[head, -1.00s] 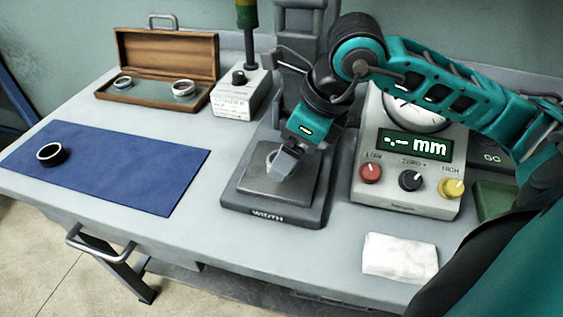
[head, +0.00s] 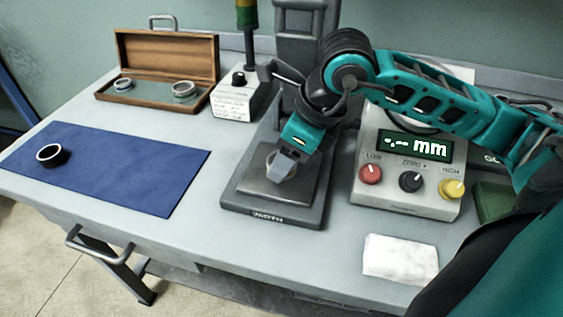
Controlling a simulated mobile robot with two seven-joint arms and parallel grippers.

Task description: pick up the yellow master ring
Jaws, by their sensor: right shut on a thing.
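My right gripper (head: 282,168) is shut at the grey platform of the width gauge (head: 278,190). The curved edge of a pale grey ring (head: 270,157) shows beside its fingers; the rest of that ring is hidden behind them. I see no clearly yellow ring. Two silvery rings lie in the open wooden case (head: 158,101), one at the left (head: 123,85) and one at the right (head: 184,89). My left gripper is not in view.
A readout box (head: 410,165) with red, black and yellow knobs stands right of the gauge. A small control box (head: 238,96) stands behind left. A folded white cloth (head: 400,258) lies at the front right. Bare table lies between mat and gauge.

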